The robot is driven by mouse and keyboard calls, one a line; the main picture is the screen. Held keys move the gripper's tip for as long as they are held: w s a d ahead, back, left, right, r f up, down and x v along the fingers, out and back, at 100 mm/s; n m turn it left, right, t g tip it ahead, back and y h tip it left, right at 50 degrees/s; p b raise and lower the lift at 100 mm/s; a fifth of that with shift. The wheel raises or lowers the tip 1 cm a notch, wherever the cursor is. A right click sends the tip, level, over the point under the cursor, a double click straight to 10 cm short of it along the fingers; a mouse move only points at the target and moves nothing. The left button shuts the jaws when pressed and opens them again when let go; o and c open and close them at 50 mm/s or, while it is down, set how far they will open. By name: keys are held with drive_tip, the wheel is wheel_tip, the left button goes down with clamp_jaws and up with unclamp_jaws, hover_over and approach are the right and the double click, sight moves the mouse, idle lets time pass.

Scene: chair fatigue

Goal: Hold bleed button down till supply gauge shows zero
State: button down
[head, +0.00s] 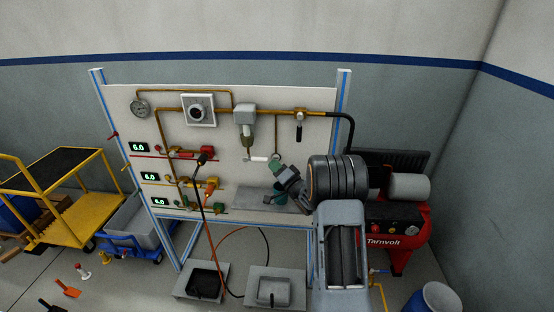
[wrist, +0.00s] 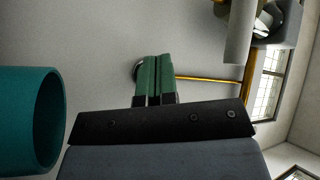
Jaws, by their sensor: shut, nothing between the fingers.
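The bleed button (head: 276,156) appears to be the small round fitting at the lower end of a thin brass drop pipe on the white panel. In the wrist view a grey round rim (wrist: 137,70) shows behind my fingertips, with the brass pipe running right from it. My gripper (head: 278,168) has green fingers pressed together, empty, in front of this fitting. It also shows in the wrist view (wrist: 155,60). The fingers cover most of the fitting; I cannot tell whether they touch or press it. A round dial gauge (head: 140,107) is at the panel's upper left; its needle is unreadable.
A teal cylinder (wrist: 30,120) stands close below my gripper, by a grey shelf (head: 250,197). A filter unit (head: 245,116) and a valve handle (head: 299,131) are above. Three displays (head: 137,147) show about 6.0. A red compressor (head: 390,238) stands right.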

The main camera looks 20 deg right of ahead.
drive_tip(key=shift+w, duration=0.1)
idle(0.6)
drive_tip(key=shift+w+d+b, duration=0.2)
drive_tip(key=shift+w+b, duration=0.1)
drive_tip(key=shift+w, duration=0.05)
drive_tip(key=shift+w+d, duration=0.2)
drive_tip(key=shift+w, duration=0.1)
idle(1.8)
idle(3.3)
drive_tip(key=shift+s+a+b, duration=0.3)
drive_tip(key=shift+s+a, duration=0.1)
drive_tip(key=shift+s, duration=0.25)
drive_tip(key=shift+s+a, duration=0.4)
drive_tip(key=shift+s, duration=0.35)
drive_tip(key=shift+s+a, duration=0.45)
drive_tip(key=shift+s, duration=0.25)
drive_tip(key=shift+s+a, duration=0.4)
drive_tip(key=shift+s, duration=0.35)
